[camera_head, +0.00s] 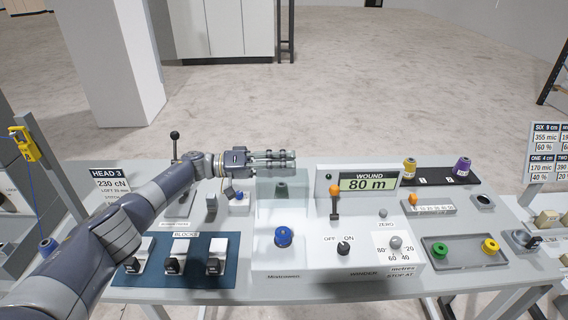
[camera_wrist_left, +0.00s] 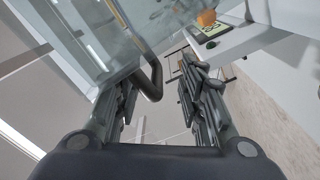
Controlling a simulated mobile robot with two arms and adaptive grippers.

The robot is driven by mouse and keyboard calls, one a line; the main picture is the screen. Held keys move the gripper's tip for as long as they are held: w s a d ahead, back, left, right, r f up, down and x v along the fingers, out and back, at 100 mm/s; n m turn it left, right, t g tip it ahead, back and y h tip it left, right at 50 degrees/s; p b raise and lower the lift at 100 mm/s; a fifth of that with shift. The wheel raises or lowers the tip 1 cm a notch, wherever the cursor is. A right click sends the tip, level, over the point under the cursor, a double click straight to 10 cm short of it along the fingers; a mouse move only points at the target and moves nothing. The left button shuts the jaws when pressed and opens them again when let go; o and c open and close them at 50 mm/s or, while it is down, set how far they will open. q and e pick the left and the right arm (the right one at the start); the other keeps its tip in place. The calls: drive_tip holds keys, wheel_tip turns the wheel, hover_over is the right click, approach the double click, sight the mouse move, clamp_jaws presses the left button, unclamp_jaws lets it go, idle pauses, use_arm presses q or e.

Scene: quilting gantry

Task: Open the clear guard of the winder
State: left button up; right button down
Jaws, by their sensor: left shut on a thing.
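The winder (camera_head: 340,262) is a white unit on the bench with a "WOUND 80 m" display (camera_head: 368,184). Its clear guard (camera_head: 268,190) is a see-through box at the winder's left, behind a blue knob (camera_head: 283,236). A dark shape shows through the guard. My left gripper (camera_head: 290,159) is at the guard's top far edge, reaching in from the left. In the left wrist view the guard's clear pane (camera_wrist_left: 95,35) is at upper left, and its dark curved handle (camera_wrist_left: 154,80) lies between the fingers (camera_wrist_left: 160,85). The gripper is shut on this handle. My right gripper is not seen.
An orange-topped lever (camera_head: 334,200) stands right of the guard. Left are a black-knobbed lever (camera_head: 174,142) and a blue mat (camera_head: 150,282) with several blocks. Spools stand at right, including a purple one (camera_head: 462,166).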

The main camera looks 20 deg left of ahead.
use_arm(q)
drive_tip(key=shift+s+a+f, duration=0.1)
drive_tip(key=shift+s+f, duration=0.1)
drive_tip(key=shift+f, duration=0.45)
drive_tip(key=r+v, duration=0.1)
drive_tip(key=v, duration=1)
drive_tip(key=shift+a, duration=0.35)
drive_tip(key=shift+a+r, duration=0.1)
